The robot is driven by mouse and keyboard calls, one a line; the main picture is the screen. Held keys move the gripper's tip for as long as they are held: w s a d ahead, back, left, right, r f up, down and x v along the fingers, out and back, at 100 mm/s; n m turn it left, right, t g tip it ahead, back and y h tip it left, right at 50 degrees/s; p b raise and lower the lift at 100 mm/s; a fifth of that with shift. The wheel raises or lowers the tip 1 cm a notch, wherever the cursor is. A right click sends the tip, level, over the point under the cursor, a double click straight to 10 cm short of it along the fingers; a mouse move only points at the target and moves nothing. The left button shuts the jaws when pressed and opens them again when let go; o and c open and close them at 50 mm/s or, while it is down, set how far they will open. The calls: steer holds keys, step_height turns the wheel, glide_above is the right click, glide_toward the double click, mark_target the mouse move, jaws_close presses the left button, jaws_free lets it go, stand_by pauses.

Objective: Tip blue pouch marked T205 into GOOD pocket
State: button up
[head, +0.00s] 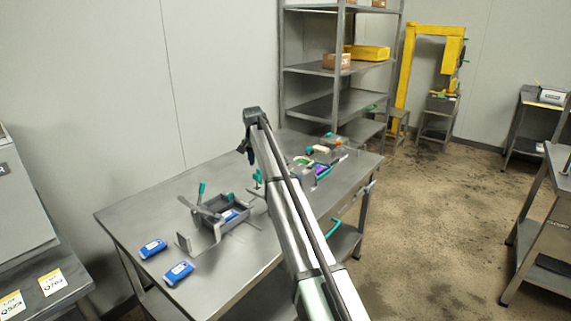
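Two blue pouches with white labels lie on the metal table (125,215), one at the left (152,248) and one nearer the front (179,273). A third blue item, partly hidden, lies in a grey box-like metal fixture (205,232) with a teal handle. The markings are too small to read, so I cannot tell which is T205. I cannot make out a pocket marked GOOD. My gripper (243,150) hangs from the far end of my arm, above and behind the fixture, apart from the pouches. Its fingers are too small and dark to tell open from shut.
Teal-handled tools and a purple item (320,169) lie on the table's right part, beyond my arm. A steel shelf rack (335,105) stands behind. A bench with yellow tags (52,282) is at the left. The table's left rear surface is clear.

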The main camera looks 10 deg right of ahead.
steer(key=w+d+f+n, duration=0.1)
steer(key=w+d+f, duration=0.1)
steer(key=d, duration=0.9)
steer(key=shift+f+n+t+h, duration=0.3)
steer(key=shift+f+t, duration=0.05)
steer(key=shift+t, duration=0.05)
steer(key=shift+d, duration=0.1)
stand_by(0.5)
